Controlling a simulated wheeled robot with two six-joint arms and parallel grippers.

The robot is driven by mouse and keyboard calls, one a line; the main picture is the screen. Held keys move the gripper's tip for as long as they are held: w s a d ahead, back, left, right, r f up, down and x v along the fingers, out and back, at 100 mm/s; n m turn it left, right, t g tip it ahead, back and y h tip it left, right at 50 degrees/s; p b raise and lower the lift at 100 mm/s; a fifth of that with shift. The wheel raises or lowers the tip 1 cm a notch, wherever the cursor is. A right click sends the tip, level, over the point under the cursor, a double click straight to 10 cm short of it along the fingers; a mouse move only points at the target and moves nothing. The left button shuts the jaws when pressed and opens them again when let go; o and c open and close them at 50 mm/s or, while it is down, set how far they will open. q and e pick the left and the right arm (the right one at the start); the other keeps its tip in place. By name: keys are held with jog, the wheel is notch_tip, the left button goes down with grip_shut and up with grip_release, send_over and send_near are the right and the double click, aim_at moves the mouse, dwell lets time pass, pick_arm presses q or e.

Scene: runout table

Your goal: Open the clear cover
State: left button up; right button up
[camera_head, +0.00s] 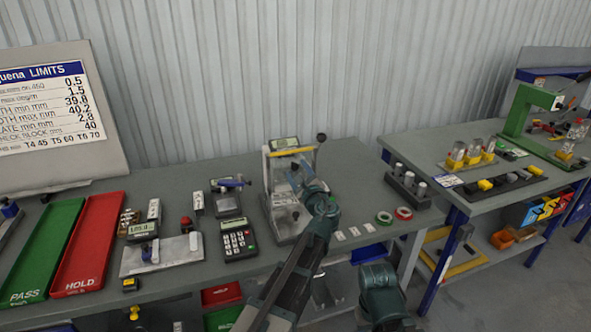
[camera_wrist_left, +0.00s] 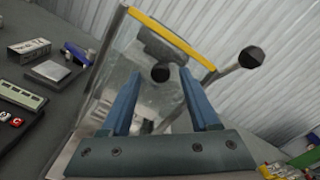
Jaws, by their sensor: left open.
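The clear cover (camera_head: 278,176) is a see-through panel on the tester in the middle of the table, under a yellow top bar (camera_head: 291,152). In the left wrist view the cover (camera_wrist_left: 117,62) fills the middle, with the yellow bar (camera_wrist_left: 172,38) along its top. It appears down over the tester's front. My left gripper (camera_head: 301,168) is in front of the cover, partly hiding it. Its blue fingers are open (camera_wrist_left: 161,76), and a dark round knob (camera_wrist_left: 160,73) shows between their tips. I cannot tell whether they touch anything.
A lever with a dark ball (camera_head: 321,138) rises at the tester's right. A calculator-like keypad (camera_head: 238,241) and a metal fixture (camera_head: 163,254) stand left. Green and red trays (camera_head: 88,245) are far left.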

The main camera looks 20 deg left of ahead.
pick_arm(q)
jog(key=v, duration=1.1)
jog(key=shift+s+d, duration=0.2)
jog(key=s+a+f+n+g+h, duration=0.2)
jog(key=s+a+f+n+g, duration=0.2)
jog(key=s+f+n+g, duration=0.35)
jog(key=s+a+f+n+g+h, duration=0.2)
jog(key=s+a+f+n+g, duration=0.25)
jog(key=f+n, duration=0.55)
jog(key=s+d+f+g+h, duration=0.1)
jog(key=s+d+f+h, duration=0.1)
jog(key=s+d, duration=0.4)
jog(key=s+d+f+g+h, duration=0.2)
jog(key=s+d, duration=0.5)
jog(key=d, duration=0.5)
jog(key=shift+s+f+h, duration=0.15)
jog(key=shift+f+h, duration=0.05)
jog(key=shift+h, duration=0.2)
